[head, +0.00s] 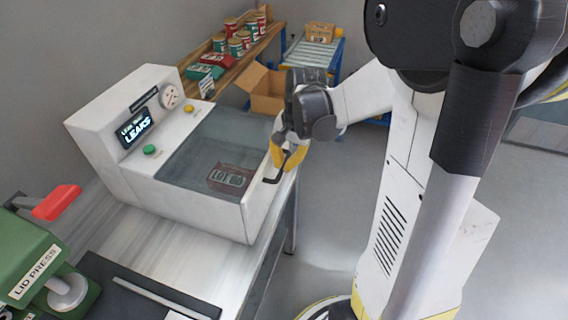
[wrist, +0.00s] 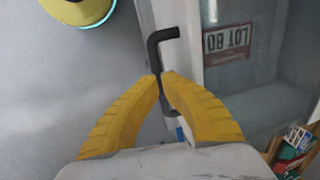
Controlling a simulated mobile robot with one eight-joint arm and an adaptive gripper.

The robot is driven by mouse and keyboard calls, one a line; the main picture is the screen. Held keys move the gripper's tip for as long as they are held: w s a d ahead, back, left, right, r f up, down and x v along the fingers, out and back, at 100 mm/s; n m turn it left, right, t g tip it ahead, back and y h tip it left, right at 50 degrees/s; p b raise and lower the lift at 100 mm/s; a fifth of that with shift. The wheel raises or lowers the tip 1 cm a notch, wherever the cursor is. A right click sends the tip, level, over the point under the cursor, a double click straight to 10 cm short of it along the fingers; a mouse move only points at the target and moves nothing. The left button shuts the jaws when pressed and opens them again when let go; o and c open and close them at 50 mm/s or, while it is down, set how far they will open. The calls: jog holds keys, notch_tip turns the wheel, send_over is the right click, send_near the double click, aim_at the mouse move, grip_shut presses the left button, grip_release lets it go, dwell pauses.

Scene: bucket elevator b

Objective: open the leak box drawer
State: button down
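The leak box (head: 110,110) is a white machine on the table, with a lit "LEAKS" screen. A black bent drawer handle (head: 271,181) sticks out from the white right-hand face. In the wrist view the handle (wrist: 158,42) runs between my yellow fingertips. My gripper (head: 281,166) is closed around it, fingertips (wrist: 161,77) close together on either side. The handle's lower part is partly hidden by the fingers. No clear gap shows around the drawer front.
A green lid press (head: 30,262) with a red lever stands at the front left. Behind are a wooden shelf with several cans (head: 236,46), an open cardboard box (head: 266,88) and a roller stand (head: 312,52). Grey floor (head: 335,215) is free right of the table.

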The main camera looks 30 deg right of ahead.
jog(key=shift+s+f, duration=0.1)
jog(key=s+d+p, duration=0.1)
jog(key=s+d, duration=1.4)
jog(key=s, duration=0.5)
jog(key=shift+d, duration=0.35)
jog(key=shift+s, duration=0.1)
jog(key=c, duration=1.8)
grip_release()
jog(key=shift+o, duration=0.2)
notch_tip(320, 180, up, 12)
jog(key=s+d, duration=0.1)
jog(key=shift+s+d, duration=0.2)
jog(key=shift+s, duration=0.1)
jog(key=shift+f, duration=0.1)
